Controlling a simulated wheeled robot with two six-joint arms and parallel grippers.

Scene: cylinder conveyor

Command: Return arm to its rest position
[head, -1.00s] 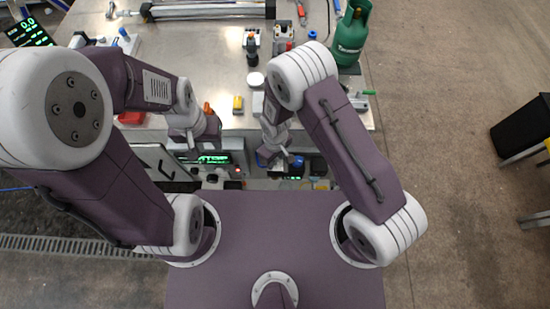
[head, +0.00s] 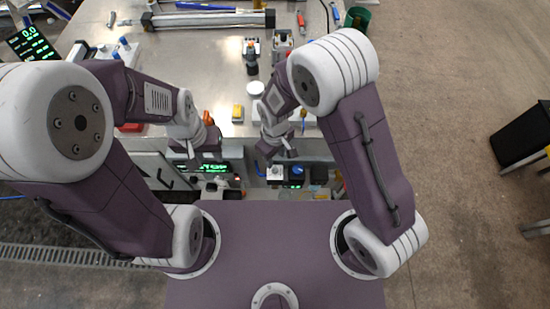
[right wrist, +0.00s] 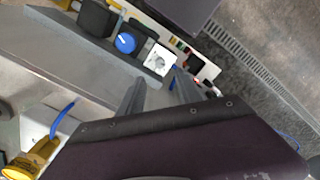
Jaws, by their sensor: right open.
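My right arm is folded at the right of the head view, its elbow raised. My right gripper (head: 272,154) hangs in front of the table's near edge, pointing down. In the right wrist view its two fingers (right wrist: 160,97) are apart with nothing between them. My left arm is bent at the left, with its gripper (head: 193,160) hanging near the table edge. Its fingertips are too small and hidden to tell open from shut.
A blue knob (right wrist: 125,42) lies near my right fingers.

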